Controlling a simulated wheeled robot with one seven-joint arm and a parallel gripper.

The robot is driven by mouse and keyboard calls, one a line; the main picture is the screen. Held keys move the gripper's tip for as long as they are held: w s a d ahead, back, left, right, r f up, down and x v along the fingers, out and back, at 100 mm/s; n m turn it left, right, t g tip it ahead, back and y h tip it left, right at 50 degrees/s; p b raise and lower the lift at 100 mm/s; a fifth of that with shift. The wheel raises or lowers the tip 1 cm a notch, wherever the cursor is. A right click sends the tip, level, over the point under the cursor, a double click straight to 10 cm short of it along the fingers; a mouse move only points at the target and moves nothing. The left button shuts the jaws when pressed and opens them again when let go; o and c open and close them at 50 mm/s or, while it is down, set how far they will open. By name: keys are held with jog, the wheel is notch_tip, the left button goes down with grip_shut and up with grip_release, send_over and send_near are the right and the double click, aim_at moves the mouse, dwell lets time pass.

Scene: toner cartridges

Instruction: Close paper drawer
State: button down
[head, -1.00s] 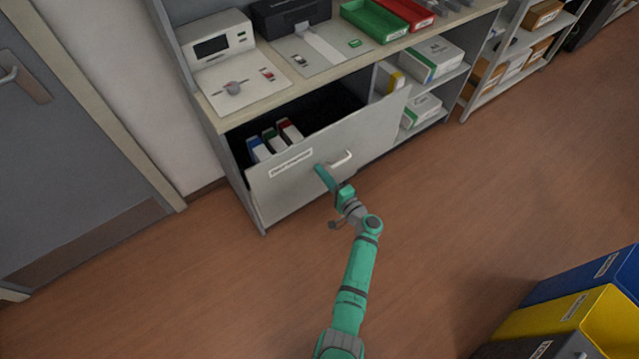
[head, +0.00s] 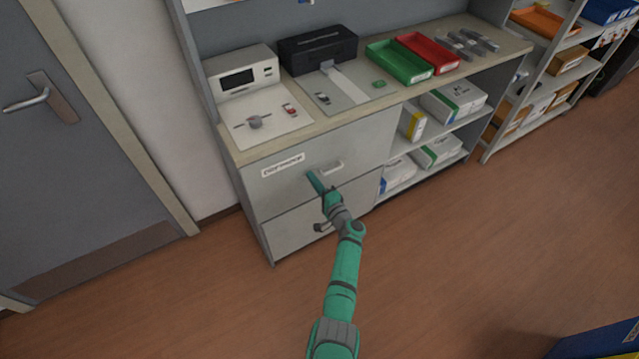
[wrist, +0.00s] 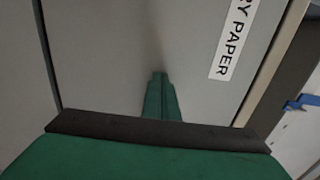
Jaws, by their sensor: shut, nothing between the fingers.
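In the wrist view the drawer front (wrist: 110,60) fills most of the picture, with a label (wrist: 235,38) whose visible part reads "RY PAPER".
A second drawer (head: 300,228) lies below. The countertop holds a grey device (head: 243,75), a black printer-like box (head: 318,48), a green tray (head: 400,60) and a red tray (head: 428,54). Open shelves with boxes (head: 453,102) stand right. The floor (head: 480,250) in front is clear.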

jog(key=shift+w+a+r, duration=0.1)
jog(key=shift+w+r, duration=0.1)
jog(key=shift+w, duration=0.2)
jog(key=shift+w+r, duration=0.1)
jog(key=v, duration=1.4)
jog(key=shift+s+f, duration=0.25)
jog(key=shift+s, duration=0.25)
